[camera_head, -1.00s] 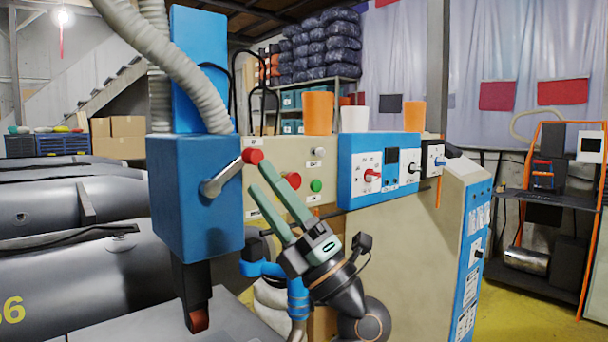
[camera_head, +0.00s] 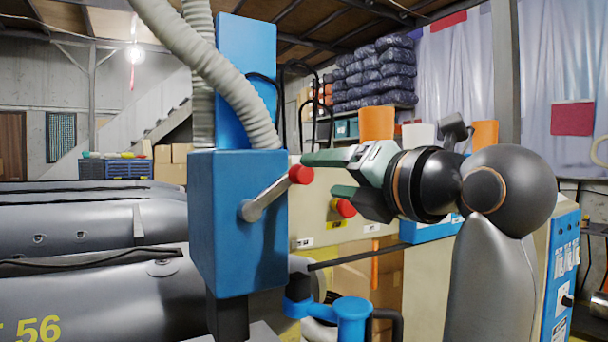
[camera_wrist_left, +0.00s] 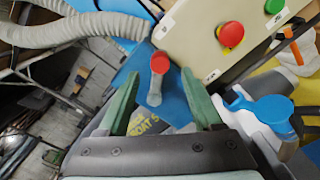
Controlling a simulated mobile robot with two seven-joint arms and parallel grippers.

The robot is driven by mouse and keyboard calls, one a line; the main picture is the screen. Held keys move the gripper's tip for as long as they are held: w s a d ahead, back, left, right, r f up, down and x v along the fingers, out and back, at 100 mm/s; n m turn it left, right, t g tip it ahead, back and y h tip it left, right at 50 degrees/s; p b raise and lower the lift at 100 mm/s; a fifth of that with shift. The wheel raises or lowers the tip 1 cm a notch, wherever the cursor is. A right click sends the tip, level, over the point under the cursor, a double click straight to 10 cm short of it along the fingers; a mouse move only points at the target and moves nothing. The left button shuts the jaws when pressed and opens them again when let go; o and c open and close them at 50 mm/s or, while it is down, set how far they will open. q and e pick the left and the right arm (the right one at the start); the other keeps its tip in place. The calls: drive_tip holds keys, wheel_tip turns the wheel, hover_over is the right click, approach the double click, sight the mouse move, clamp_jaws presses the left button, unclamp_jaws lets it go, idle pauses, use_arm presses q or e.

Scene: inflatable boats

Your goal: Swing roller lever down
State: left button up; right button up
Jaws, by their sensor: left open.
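The roller lever (camera_head: 268,200) is a short metal rod with a red knob (camera_head: 300,174), slanting up and right from the front of a blue box (camera_head: 225,225). My left gripper (camera_head: 322,174) is open and level, pointing left, with its fingers just right of the knob. In the left wrist view the red knob (camera_wrist_left: 160,62) and its rod show in the gap between the two green fingers (camera_wrist_left: 160,85), slightly beyond the tips. The fingers appear apart from the lever; exact depth is hard to tell. My right gripper is not in view.
A beige panel (camera_head: 316,222) with a red button (camera_wrist_left: 230,34) and a green button (camera_wrist_left: 274,6) stands close behind my gripper. Ribbed grey hoses (camera_head: 230,80) hang above the box. Grey inflatable boats (camera_head: 90,285) lie at left. A blue fitting (camera_head: 352,312) stands below.

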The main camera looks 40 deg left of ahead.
sight(307, 175)
use_arm(q)
drive_tip(key=x, duration=0.7)
drive_tip(key=shift+a, duration=0.1)
clamp_jaws()
idle(0.3)
idle(0.9)
